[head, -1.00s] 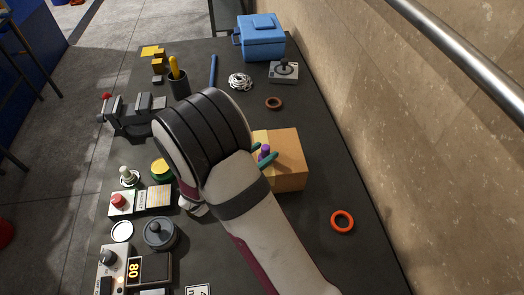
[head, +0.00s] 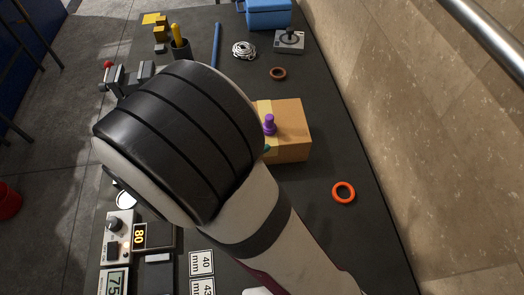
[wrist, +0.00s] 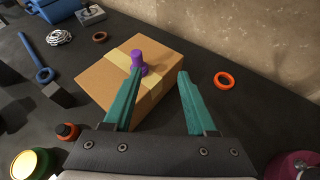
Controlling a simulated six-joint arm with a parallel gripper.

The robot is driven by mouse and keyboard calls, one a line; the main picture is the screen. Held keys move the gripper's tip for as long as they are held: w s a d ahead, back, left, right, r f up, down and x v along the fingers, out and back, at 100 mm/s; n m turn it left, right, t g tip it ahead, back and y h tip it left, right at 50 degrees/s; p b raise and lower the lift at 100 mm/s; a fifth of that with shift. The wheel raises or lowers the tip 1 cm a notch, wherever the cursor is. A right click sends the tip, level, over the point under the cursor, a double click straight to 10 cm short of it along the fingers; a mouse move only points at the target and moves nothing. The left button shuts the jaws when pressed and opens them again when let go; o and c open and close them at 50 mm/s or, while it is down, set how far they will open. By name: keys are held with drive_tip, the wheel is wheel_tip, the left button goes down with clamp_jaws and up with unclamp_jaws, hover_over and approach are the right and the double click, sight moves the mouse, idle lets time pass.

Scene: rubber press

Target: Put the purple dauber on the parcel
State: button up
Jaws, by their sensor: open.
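The purple dauber (head: 269,125) stands upright on top of the parcel (head: 290,145), a tan cardboard box with a paler tape strip. In the wrist view the dauber (wrist: 138,62) stands on the tape of the parcel (wrist: 105,80), towards the box's middle. My gripper (wrist: 156,85) has two teal fingers spread apart with nothing between them. It is drawn back on the near side of the dauber, apart from it. In the head view my arm hides most of the gripper.
An orange ring (head: 343,192) lies right of the parcel, and a brown ring (head: 278,73) behind it. A blue box (head: 265,14), a joystick (head: 289,40) and a coil of wire (head: 244,50) stand at the back. The wall bounds the right side.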

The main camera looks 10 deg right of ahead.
drive_tip(key=s+d+r+m+g+y, duration=0.2)
drive_tip(key=s+d+r+m+g, duration=0.1)
drive_tip(key=s+d+m+g, duration=0.9)
drive_tip(key=s+a+m+t+y, duration=0.2)
drive_tip(key=s+a+m+y, duration=0.2)
drive_tip(key=m, duration=0.5)
drive_tip(key=s+a+r+m+t+y, duration=0.1)
drive_tip(key=s+a+m+y, duration=0.3)
drive_tip(key=m, duration=0.5)
drive_tip(key=shift+s+a+t+y, duration=0.3)
drive_tip(key=shift+t+y, duration=0.2)
drive_tip(key=shift+y, duration=0.5)
